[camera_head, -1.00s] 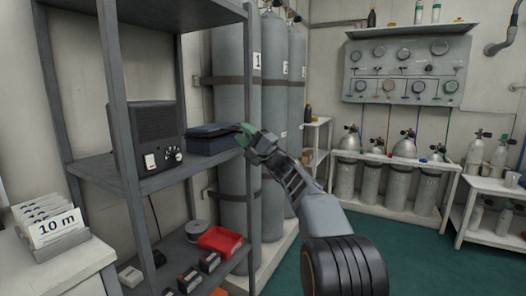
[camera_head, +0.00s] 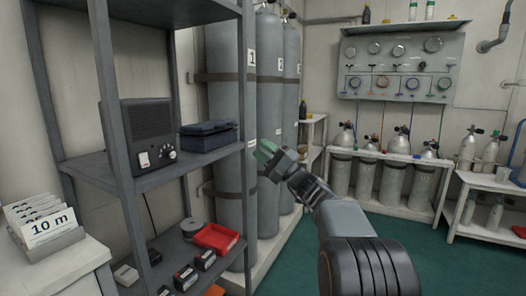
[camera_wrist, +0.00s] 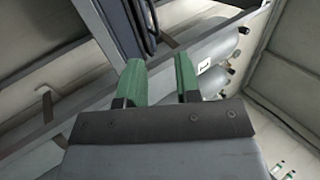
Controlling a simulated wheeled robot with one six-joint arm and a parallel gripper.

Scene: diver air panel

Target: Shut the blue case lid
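The blue case (camera_head: 208,138) sits on the upper shelf to the right of a black speaker box. Its lid (camera_head: 206,128) lies down flat over the body; I cannot tell whether it is latched. The case's dark blue side with a handle (camera_wrist: 124,28) shows at the top of the wrist view. My gripper (camera_head: 264,152) is to the right of the case, apart from it, in front of the tall grey cylinders. In the wrist view its two green fingers (camera_wrist: 160,80) stand apart with nothing between them.
The black speaker box (camera_head: 148,135) stands left of the case. A grey shelf post (camera_head: 249,110) rises between the case and my gripper. Tall cylinders (camera_head: 268,120) stand behind. A red tray (camera_head: 216,238) lies on the lower shelf. The green floor to the right is clear.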

